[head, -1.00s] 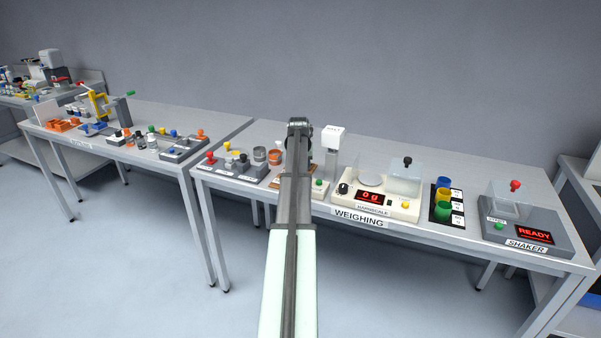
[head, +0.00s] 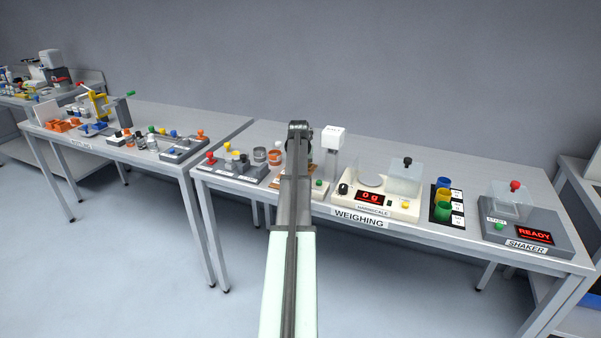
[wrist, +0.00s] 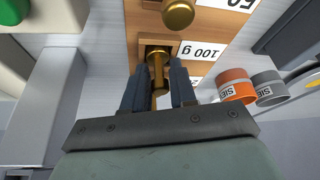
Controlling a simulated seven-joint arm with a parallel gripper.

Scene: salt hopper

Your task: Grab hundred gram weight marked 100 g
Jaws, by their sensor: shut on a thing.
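In the wrist view, my gripper (wrist: 159,90) is shut on a brass weight (wrist: 157,61). The fingers stand on either side of its narrow stem. The weight sits at a square slot of a wooden block (wrist: 219,30), beside a white label (wrist: 200,50) reading "100 g". I cannot tell whether the weight is clear of the slot. In the head view, my arm hides the gripped weight and most of the block.
An orange sieve (wrist: 236,85) and a grey sieve (wrist: 268,87) are close on the right in the wrist view. A green button (wrist: 14,45) is at the left. In the head view, the weighing scale (head: 377,203) reads "0 g", and a white salt hopper (head: 333,138) stands beside my arm.

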